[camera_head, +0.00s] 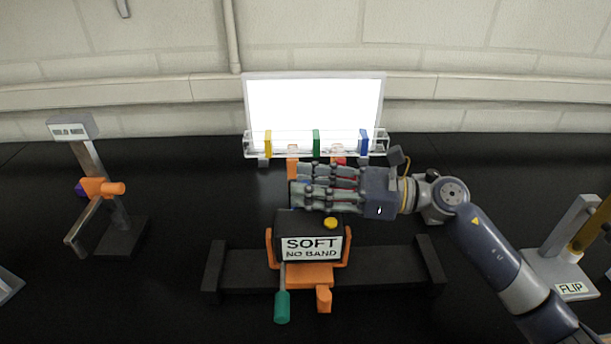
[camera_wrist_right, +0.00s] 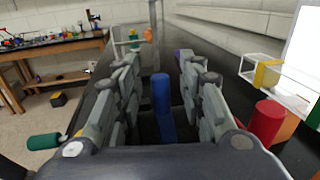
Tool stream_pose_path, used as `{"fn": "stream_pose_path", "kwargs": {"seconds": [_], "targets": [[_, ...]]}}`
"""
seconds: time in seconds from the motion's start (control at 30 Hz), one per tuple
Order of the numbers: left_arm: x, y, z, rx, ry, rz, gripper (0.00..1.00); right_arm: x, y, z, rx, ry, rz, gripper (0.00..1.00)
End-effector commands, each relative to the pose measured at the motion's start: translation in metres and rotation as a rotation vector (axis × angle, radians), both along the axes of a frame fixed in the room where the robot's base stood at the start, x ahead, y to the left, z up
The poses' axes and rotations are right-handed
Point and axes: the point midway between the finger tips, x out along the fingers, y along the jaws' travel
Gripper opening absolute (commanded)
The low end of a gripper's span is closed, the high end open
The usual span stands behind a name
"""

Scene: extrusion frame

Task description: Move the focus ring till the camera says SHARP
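The camera (camera_head: 282,222) is a black box on an orange mount in the middle of the bench. Its screen (camera_head: 311,248) reads SOFT, NO BAND. My right gripper (camera_head: 298,196) comes in from the right just beyond the camera body and covers its far, lens side. In the right wrist view my right gripper (camera_wrist_right: 160,90) is open, its fingers on either side of a blue upright post (camera_wrist_right: 163,105), with gaps visible beside it. I cannot tell whether this post belongs to the focus ring, which I cannot make out. My left gripper is not in view.
A lit white panel (camera_head: 314,105) with a clear rack (camera_head: 255,153) of yellow, green and blue pieces stands behind. A red cylinder (camera_wrist_right: 266,122) is near the right fingers. A stand (camera_head: 122,235) is at left, a FLIP fixture (camera_head: 571,290) at right. A green-handled lever (camera_head: 282,307) hangs in front.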

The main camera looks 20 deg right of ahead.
Motion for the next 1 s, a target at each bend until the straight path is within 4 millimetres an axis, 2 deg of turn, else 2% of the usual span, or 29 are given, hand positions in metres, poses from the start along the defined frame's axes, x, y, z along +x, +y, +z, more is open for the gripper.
{"fn": "stream_pose_path", "kwargs": {"seconds": [0.13,0.4,0.43,0.57,0.6,0.8,1.0], "targets": [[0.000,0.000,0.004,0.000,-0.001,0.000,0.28,0.004,0.007,0.001,0.001,0.000,0.000,0.36],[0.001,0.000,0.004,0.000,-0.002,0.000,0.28,0.004,0.008,0.000,0.000,0.000,0.000,0.36],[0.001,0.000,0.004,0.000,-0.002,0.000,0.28,0.004,0.008,0.000,0.000,0.000,0.000,0.32],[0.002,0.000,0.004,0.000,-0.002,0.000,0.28,0.004,0.008,0.000,0.000,0.000,0.000,0.02],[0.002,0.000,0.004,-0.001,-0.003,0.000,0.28,0.004,0.008,0.000,0.000,0.001,0.000,0.00],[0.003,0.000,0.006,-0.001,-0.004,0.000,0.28,0.004,0.009,0.001,-0.009,0.001,0.000,0.00],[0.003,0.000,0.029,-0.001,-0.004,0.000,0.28,0.006,0.016,0.006,-0.121,0.032,0.004,0.00]]}}
